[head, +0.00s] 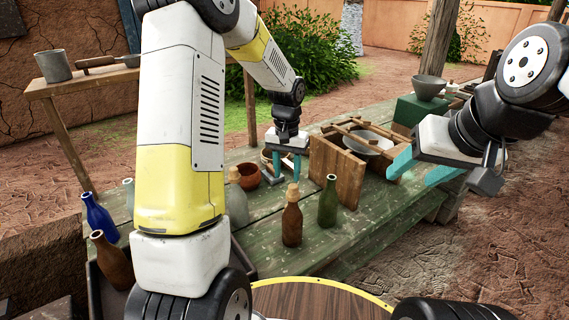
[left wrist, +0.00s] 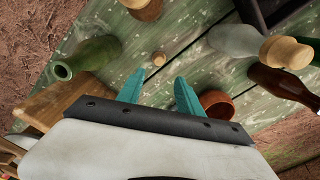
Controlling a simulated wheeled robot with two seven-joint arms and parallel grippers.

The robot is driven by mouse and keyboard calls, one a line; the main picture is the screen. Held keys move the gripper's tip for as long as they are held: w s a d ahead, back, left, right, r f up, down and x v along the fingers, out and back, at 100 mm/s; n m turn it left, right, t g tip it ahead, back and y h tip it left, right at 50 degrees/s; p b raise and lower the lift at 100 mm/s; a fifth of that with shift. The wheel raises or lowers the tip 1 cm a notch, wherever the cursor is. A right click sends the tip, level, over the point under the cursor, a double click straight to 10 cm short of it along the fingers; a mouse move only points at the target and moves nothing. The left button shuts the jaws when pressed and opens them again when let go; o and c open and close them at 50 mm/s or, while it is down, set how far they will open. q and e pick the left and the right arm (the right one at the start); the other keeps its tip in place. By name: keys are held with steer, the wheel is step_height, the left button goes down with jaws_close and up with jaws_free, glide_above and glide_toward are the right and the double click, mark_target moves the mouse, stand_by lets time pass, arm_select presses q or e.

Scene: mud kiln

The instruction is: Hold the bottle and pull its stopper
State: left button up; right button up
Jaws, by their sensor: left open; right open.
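A brown bottle (head: 292,222) with a tan stopper (head: 293,192) stands upright on the green plank table. A clear bottle (head: 238,207), also stoppered, stands left of it, partly hidden by my left arm; it shows in the left wrist view (left wrist: 236,40) with its stopper (left wrist: 285,52). My left gripper (head: 287,163) is open and empty, pointing down over the table behind the brown bottle. Its teal fingers (left wrist: 158,92) show apart in the left wrist view. My right gripper (head: 420,170) is open and empty at the right, over the table's right side.
An open green bottle (head: 328,203) stands right of the brown one. A wooden crate (head: 336,172) is right of my left gripper. A terracotta bowl (head: 248,177) is beside it. A blue bottle (head: 99,217) and another brown bottle (head: 112,262) are at the left. The front right table is clear.

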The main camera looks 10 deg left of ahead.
arm_select(q)
steer(key=s+a+r+t+h, duration=0.1)
steer(key=s+r+t, duration=0.2)
steer(key=s+r, duration=0.6)
steer(key=s+a+r+n+t+h, duration=0.1)
steer(key=s+r+t, duration=0.2)
steer(key=s+r, duration=0.7)
steer(key=s, duration=0.5)
steer(key=shift+r, duration=0.25)
